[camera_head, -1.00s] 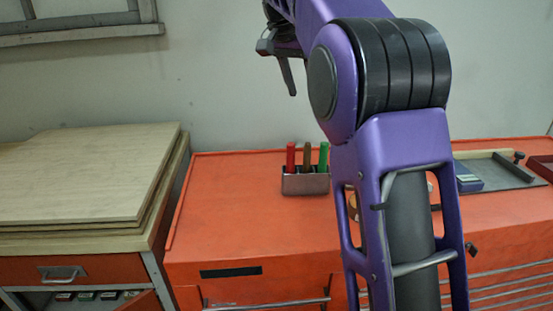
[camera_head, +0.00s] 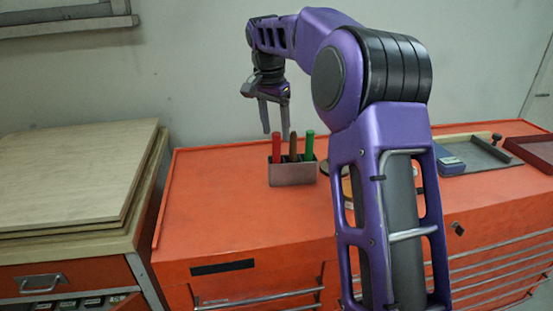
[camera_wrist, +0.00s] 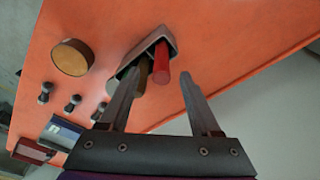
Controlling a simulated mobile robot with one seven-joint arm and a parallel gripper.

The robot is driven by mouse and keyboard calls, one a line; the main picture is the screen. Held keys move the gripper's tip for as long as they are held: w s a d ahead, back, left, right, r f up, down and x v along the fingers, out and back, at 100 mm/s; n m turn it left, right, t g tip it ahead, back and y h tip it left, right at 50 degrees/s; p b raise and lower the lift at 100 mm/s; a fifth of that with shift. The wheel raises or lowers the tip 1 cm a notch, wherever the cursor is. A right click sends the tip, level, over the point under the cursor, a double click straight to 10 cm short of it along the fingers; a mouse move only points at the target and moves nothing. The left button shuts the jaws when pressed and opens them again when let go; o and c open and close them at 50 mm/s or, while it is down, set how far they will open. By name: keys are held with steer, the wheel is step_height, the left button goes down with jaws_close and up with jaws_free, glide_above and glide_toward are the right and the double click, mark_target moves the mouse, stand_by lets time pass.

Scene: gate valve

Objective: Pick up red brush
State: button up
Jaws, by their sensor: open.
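A red brush (camera_head: 276,147) stands upright with its handle up in a small grey metal holder (camera_head: 292,173) on the orange cabinet top. A brown handle (camera_head: 294,146) and a green handle (camera_head: 308,145) stand beside it. My gripper (camera_head: 275,136) is open and empty, pointing down just behind and above the holder in the head view. In the wrist view the red brush (camera_wrist: 161,66) shows between the fingertips of my gripper (camera_wrist: 158,75), nearer the left finger. That finger partly hides the other handles. Whether any finger touches a handle I cannot tell.
A round yellowish disc (camera_wrist: 72,57) and several small dark knobs lie beside the holder. A blue device (camera_head: 451,164) and a grey tray (camera_head: 477,155) are at the right. Wooden boards (camera_head: 75,180) are stacked at the left. The cabinet top left of the holder is clear.

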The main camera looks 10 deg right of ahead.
mark_target(278, 145)
steer(key=shift+w+d+f+b, duration=0.1)
steer(key=shift+w+f+b, duration=0.05)
steer(key=shift+f, duration=0.8)
steer(key=shift+w+d+f+b, duration=0.1)
steer(key=shift+w+d+f, duration=0.05)
steer(key=shift+f, duration=0.8)
steer(key=shift+w+d+f+b, duration=0.1)
steer(key=shift+w+f+b, duration=0.05)
steer(key=shift+f, duration=0.8)
jaws_close()
